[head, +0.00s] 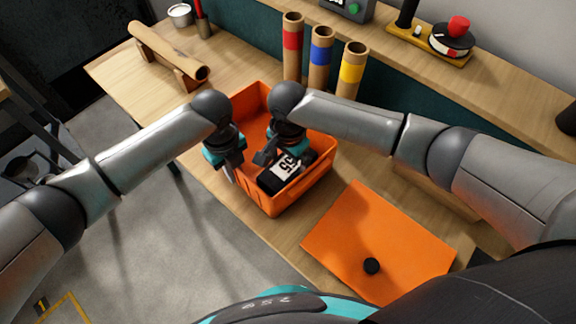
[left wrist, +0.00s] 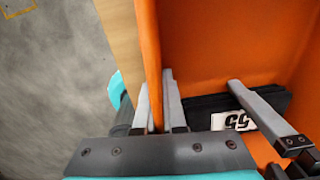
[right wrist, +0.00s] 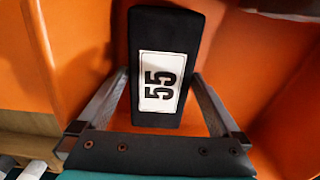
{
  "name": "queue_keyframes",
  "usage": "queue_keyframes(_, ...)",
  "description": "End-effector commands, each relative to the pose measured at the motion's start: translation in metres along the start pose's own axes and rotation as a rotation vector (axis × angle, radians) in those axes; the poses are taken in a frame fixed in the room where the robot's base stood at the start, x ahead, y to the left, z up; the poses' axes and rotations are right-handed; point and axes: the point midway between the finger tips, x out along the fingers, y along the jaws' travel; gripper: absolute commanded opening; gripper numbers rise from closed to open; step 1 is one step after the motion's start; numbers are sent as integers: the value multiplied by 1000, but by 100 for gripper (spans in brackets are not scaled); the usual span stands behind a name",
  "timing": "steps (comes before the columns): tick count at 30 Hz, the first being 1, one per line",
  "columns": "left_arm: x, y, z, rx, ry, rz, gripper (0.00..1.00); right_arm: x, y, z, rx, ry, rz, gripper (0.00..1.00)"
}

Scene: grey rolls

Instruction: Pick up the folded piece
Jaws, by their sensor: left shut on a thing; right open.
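The folded piece (head: 272,181) is a black block-like bundle with a white "55" label, lying inside the orange bin (head: 306,186). In the right wrist view the folded piece (right wrist: 165,35) stretches between the fingers of my right gripper (right wrist: 158,98). That gripper is open, one finger on each side, and no grip on the piece shows. My left gripper (head: 230,173) is shut on the bin's left wall; the left wrist view shows its fingers (left wrist: 163,100) closed about the orange wall (left wrist: 150,40). The right gripper (head: 266,158) is inside the bin in the head view.
An orange panel (head: 375,235) with a black knob (head: 371,266) lies on the bench to the right. Three cardboard tubes (head: 320,55) with coloured bands stand behind the bin. A brown roll (head: 165,50) rests on a wooden stand at the back left. Bare bench lies left of the bin.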

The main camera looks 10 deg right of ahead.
Motion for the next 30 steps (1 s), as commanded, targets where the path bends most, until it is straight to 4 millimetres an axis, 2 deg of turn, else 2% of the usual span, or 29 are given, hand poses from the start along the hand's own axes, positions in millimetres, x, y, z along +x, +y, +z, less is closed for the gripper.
queue_keyframes(3, -1, 0, 1, -1, -1, -1, 0, 0, 0, 0, 0, 0, 0, 98)
queue_keyframes(23, -1, -1, 0, -1, -1, -2, 0, -1, 0, 0, 0, 0, -1, 24)
queue_keyframes(30, -1, -1, 0, -1, -1, -2, 0, -2, -1, 0, 0, 0, -2, 22)
